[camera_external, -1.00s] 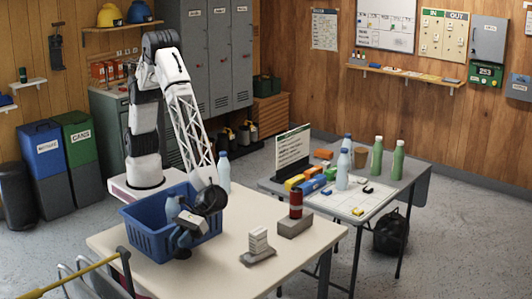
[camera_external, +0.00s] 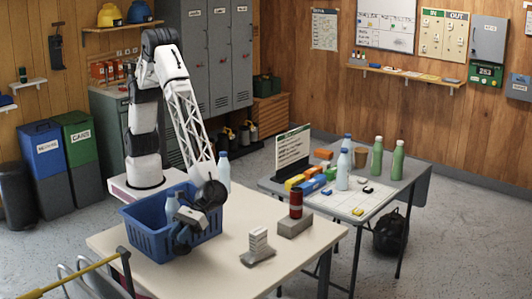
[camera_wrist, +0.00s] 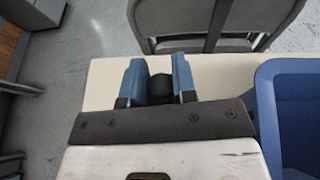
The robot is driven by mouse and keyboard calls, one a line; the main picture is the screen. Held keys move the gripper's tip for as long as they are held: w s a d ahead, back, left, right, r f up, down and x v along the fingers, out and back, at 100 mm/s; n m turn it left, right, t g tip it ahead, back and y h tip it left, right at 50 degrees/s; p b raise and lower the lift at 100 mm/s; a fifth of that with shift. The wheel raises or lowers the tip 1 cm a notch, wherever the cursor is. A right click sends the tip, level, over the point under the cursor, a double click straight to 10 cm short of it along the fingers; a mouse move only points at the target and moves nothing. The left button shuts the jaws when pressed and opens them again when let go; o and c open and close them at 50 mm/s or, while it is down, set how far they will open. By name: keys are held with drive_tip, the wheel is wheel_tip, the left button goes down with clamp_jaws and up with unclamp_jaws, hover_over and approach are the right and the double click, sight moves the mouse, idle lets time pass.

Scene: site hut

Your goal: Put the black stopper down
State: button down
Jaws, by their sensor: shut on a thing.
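The black stopper (camera_wrist: 162,89) is a dark rounded piece between the two blue fingers of my gripper (camera_wrist: 158,82) in the wrist view. My gripper is shut on it. The pale table (camera_wrist: 104,78) lies beneath, and the gap between stopper and tabletop cannot be judged there. In the external view my gripper (camera_external: 183,239) points down in front of the blue basket's near right side. The stopper is a small dark shape at the fingertips there, partly hidden by them.
The blue basket (camera_external: 152,238) stands close beside my gripper; its wall (camera_wrist: 268,110) is at the right in the wrist view. A grey block with a red can (camera_external: 296,205) and a small stand with a white block (camera_external: 258,245) are further right. Chairs border the table.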

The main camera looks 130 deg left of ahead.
wheel_tip(320, 180, up, 4)
drive_tip(key=shift+r, duration=0.1)
drive_tip(key=s+a+n+t+y, duration=0.1)
drive_tip(key=s+a+n+t, duration=0.1)
drive_tip(key=a, duration=1.2)
drive_tip(key=s+a+n+t, duration=0.1)
drive_tip(key=a+t, duration=0.1)
drive_tip(key=a, duration=1.3)
drive_tip(key=s+a+f+n+t+y, duration=0.1)
drive_tip(key=s+a+n+t+y, duration=0.1)
drive_tip(key=s+a, duration=0.85)
drive_tip(key=s+a+n+t+y, duration=0.1)
drive_tip(key=s+a+n+t, duration=0.35)
drive_tip(key=a, duration=1.05)
drive_tip(key=shift+s+d+f+m+g, duration=0.1)
drive_tip(key=shift+s+f+m+g, duration=0.25)
drive_tip(key=shift+f, duration=0.4)
drive_tip(key=shift+s+d+f+m+g, duration=0.1)
drive_tip(key=shift+s+f+m+g, duration=0.15)
drive_tip(key=shift+f+g, duration=0.4)
drive_tip(key=shift+s+f+m+g, duration=0.25)
drive_tip(key=shift+f+m, duration=0.1)
drive_tip(key=shift+f, duration=0.55)
drive_tip(key=shift+f, duration=0.1)
drive_tip(key=shift+f, duration=2.85)
